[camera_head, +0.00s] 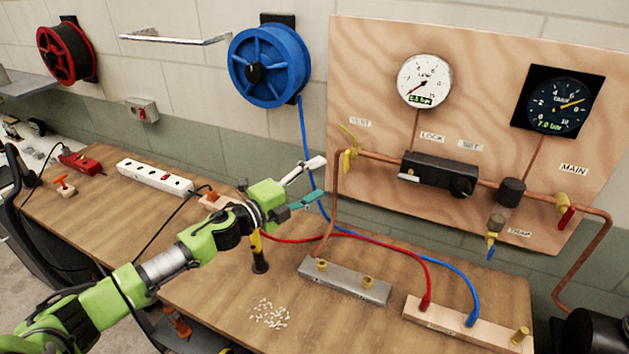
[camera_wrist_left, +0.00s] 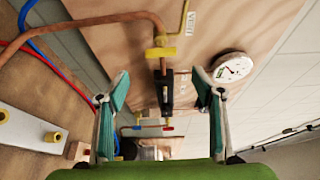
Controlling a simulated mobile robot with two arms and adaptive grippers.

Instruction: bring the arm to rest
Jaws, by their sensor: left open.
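My left arm comes in from the lower left in the head view, and its gripper (camera_head: 313,182) is raised over the workbench, near the vent end of the copper pipe. The left gripper (camera_wrist_left: 160,95) is open and empty, its two teal-padded fingers wide apart in the wrist view. Beyond the fingers in the wrist view are the yellow vent valve (camera_wrist_left: 160,53), the copper pipe and the white gauge (camera_wrist_left: 232,68). The fingers appear apart from all of these. My right gripper does not show.
The workbench (camera_head: 215,280) holds a steel manifold block (camera_head: 345,280), a wooden block (camera_head: 465,325) with red and blue hoses, a power strip (camera_head: 155,177) and small white bits (camera_head: 270,314). Behind stand a plywood panel (camera_head: 370,120) and a blue reel (camera_head: 270,65).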

